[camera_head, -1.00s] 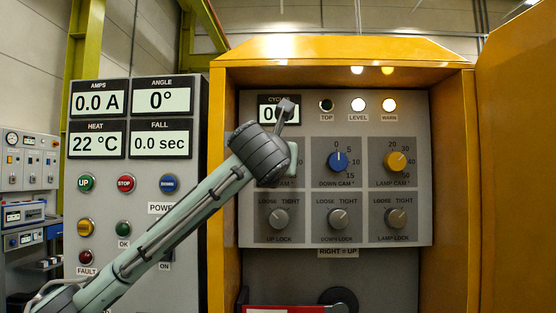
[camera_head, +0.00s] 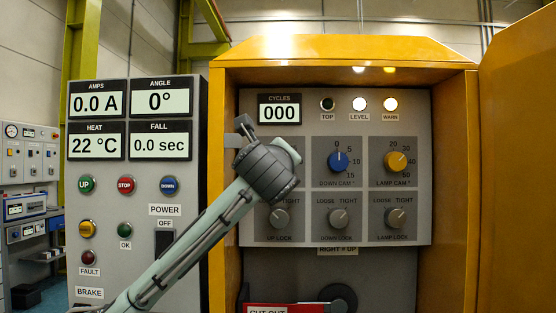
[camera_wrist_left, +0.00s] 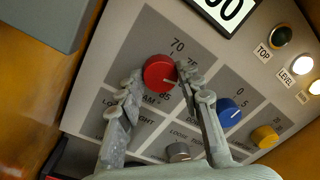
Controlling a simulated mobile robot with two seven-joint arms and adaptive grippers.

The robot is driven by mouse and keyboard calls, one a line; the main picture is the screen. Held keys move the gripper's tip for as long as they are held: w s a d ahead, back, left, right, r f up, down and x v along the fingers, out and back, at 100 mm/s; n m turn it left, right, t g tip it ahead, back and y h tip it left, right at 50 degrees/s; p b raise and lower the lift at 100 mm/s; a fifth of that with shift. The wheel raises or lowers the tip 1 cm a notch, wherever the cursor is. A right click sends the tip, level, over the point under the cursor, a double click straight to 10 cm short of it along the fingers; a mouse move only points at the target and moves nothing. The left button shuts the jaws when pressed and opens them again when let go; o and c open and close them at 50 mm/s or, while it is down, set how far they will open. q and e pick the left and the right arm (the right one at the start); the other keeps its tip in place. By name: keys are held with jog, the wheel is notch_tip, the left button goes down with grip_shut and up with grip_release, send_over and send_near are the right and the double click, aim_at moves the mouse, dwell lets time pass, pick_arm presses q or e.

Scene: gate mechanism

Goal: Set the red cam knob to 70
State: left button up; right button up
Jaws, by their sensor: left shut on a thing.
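The red cam knob (camera_wrist_left: 160,72) shows in the wrist view on the grey panel, between the two fingertips of my left gripper (camera_wrist_left: 160,80). The fingers are shut on it. In the head view my left wrist (camera_head: 267,172) hides the red knob. My right gripper is not in view.
The blue down cam knob (camera_head: 338,161) and yellow lamp cam knob (camera_head: 396,161) sit to the right. The lock knobs are below, including the up lock (camera_head: 279,218). The yellow cabinet frame (camera_head: 224,130) stands close left; its open door (camera_head: 517,170) is at right.

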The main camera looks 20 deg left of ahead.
pick_arm(q)
jog(key=shift+d+n+y+p, duration=0.1)
jog(key=shift+n+y+p, duration=0.3)
jog(key=shift+n, duration=3.7)
jog(key=shift+n+y+p, duration=0.3)
jog(key=shift+n+y, duration=0.1)
jog(key=shift+n, duration=3.7)
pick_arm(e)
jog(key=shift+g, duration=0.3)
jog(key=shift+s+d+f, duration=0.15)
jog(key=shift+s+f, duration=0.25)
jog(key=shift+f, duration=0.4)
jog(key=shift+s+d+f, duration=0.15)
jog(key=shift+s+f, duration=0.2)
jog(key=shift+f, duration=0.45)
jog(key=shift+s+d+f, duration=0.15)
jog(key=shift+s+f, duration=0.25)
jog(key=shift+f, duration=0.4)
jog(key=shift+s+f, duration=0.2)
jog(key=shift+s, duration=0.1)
pick_arm(q)
jog(key=o, duration=1.2)
jog(key=shift+c, duration=0.2)
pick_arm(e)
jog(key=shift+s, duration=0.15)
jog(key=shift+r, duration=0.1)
